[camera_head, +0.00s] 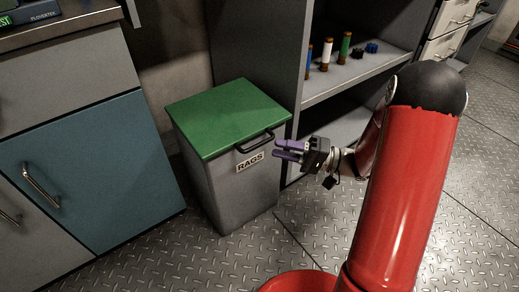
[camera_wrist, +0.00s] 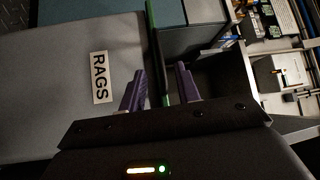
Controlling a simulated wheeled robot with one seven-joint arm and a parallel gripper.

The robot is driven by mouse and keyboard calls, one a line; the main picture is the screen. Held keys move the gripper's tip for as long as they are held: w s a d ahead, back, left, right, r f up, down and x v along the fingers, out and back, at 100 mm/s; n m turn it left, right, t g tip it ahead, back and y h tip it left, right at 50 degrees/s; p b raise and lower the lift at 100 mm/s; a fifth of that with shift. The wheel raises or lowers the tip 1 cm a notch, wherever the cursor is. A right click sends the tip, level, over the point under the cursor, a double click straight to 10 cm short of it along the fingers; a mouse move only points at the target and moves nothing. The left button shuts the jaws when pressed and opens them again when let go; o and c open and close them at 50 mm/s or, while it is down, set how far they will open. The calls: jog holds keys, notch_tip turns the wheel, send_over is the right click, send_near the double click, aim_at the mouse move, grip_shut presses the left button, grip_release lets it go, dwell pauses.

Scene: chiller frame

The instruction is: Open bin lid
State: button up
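The grey bin (camera_head: 231,195) stands on the floor with its green lid (camera_head: 228,115) lying flat and shut. A dark handle (camera_head: 254,142) sits on the lid's front edge, above a RAGS label (camera_head: 250,161). My gripper (camera_head: 276,149) has purple fingers, spread apart and empty, just right of the handle. In the wrist view the fingers (camera_wrist: 160,70) point toward the bin. The lid's green edge (camera_wrist: 151,45) and a dark strip, perhaps the handle, line up with the gap between them. I cannot tell whether the fingers touch the handle. The label (camera_wrist: 101,77) shows left of them.
A teal cabinet door (camera_head: 95,165) with a metal handle is left of the bin. The metal plate floor (camera_head: 245,245) in front of the bin is clear.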

aim_at(260, 143)
jog(key=x, duration=0.6)
jog(key=shift+a, duration=0.3)
grip_shut()
